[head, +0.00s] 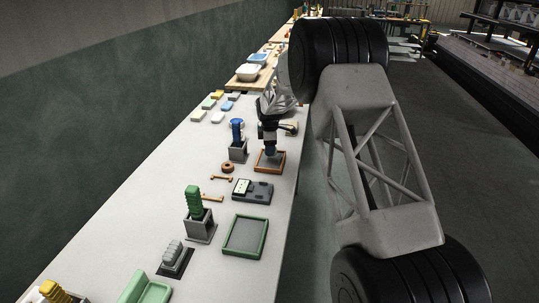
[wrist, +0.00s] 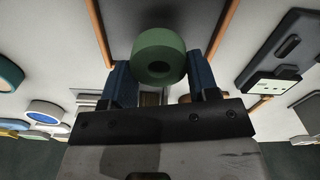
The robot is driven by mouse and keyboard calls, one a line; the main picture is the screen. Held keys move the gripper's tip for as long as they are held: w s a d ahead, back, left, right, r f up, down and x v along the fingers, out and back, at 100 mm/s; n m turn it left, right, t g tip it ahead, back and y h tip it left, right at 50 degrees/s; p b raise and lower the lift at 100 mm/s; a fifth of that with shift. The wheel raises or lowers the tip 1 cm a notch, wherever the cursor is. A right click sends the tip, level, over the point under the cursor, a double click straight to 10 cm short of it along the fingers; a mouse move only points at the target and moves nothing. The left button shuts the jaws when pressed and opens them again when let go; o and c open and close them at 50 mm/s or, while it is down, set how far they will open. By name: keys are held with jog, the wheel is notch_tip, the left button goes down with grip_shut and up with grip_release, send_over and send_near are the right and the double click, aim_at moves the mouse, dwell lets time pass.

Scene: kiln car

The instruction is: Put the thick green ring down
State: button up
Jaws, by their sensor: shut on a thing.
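A thick green ring (wrist: 157,42) sits between the two blue fingers of my gripper (wrist: 157,72) in the wrist view. My gripper is shut on it, and its dark centre hole faces the camera. In the head view my gripper (head: 270,152) is over a grey tray with an orange rim (head: 268,172). That rim also shows beyond the ring in the wrist view (wrist: 99,30). The ring cannot be made out in the head view. I cannot tell whether it touches the tray floor.
A green-rimmed tray (head: 240,254) lies nearer on the white bench. A dark grey device (head: 258,192) lies between the trays. Left of my gripper are a holder with blue pieces (head: 238,150) and a brown ring (head: 227,167). A holder with green pieces (head: 200,228) stands nearer.

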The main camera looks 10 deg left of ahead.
jog(key=shift+f, duration=1.75)
jog(key=shift+f, duration=0.2)
jog(key=o, duration=1)
jog(key=shift+r, duration=0.2)
notch_tip(320, 180, up, 12)
